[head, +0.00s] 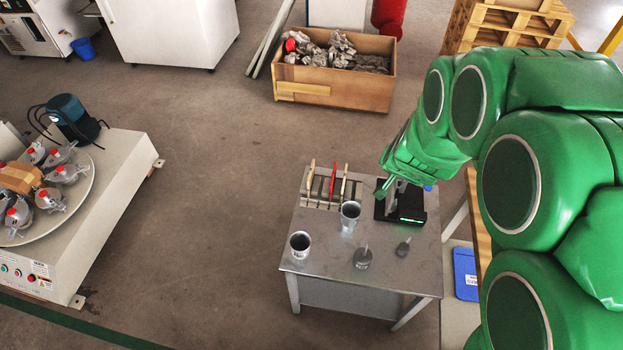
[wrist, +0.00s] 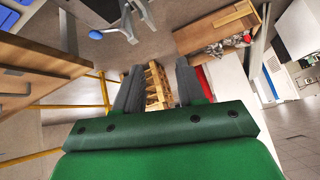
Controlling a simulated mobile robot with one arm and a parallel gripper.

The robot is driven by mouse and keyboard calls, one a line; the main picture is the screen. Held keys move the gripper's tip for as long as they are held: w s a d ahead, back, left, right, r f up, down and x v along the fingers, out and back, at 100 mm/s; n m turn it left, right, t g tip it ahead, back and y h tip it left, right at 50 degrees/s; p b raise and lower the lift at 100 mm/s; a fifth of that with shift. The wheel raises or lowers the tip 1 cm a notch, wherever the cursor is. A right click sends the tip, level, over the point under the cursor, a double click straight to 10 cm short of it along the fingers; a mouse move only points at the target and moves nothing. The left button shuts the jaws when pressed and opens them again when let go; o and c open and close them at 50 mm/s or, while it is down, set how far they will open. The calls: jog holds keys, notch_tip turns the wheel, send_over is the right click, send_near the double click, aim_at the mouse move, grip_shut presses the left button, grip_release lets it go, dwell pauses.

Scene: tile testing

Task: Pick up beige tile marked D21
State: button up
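A rack (head: 322,203) at the back left of the small metal table holds upright thin tiles. One beige tile (head: 311,178) stands at its left and another beige tile (head: 344,180) at its right, with a red tile (head: 333,182) between them. The markings are too small to read, so I cannot tell which one is D21. My gripper (head: 386,189) is right of the rack, in front of the black device in the picture. In the wrist view my gripper (wrist: 158,78) has its two fingers apart with nothing between them. No tile is clear in the wrist view.
The metal table (head: 325,257) also bears two metal cups (head: 350,216) (head: 300,244), two small grey objects (head: 362,258) (head: 403,246) and a black device (head: 408,209) with a green light.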

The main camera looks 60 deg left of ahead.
aim_at(311, 170)
jog(key=shift+n+t+y, duration=0.8)
jog(key=shift+t, duration=0.1)
jog(key=s+a+f, duration=0.2)
jog(key=a+f, duration=0.1)
jog(key=a, duration=0.1)
jog(key=s+a+f, duration=0.2)
jog(key=s+a, duration=0.1)
jog(key=s+a+f, duration=0.2)
jog(key=a+f, duration=0.1)
jog(key=a, duration=0.1)
jog(key=shift+s+a+f, duration=0.15)
jog(key=shift+a+f, duration=0.15)
jog(key=s+a+f+n+t+y, duration=0.2)
jog(key=s+a+f, duration=0.4)
jog(key=s, duration=0.4)
jog(key=shift+f+x, duration=0.15)
jog(key=shift+x, duration=1.9)
jog(key=shift+f+x, duration=0.1)
jog(key=shift+x, duration=2)
jog(key=shift+s, duration=0.2)
jog(key=shift+a+y, duration=0.1)
jog(key=shift+y, duration=0.2)
grip_shut()
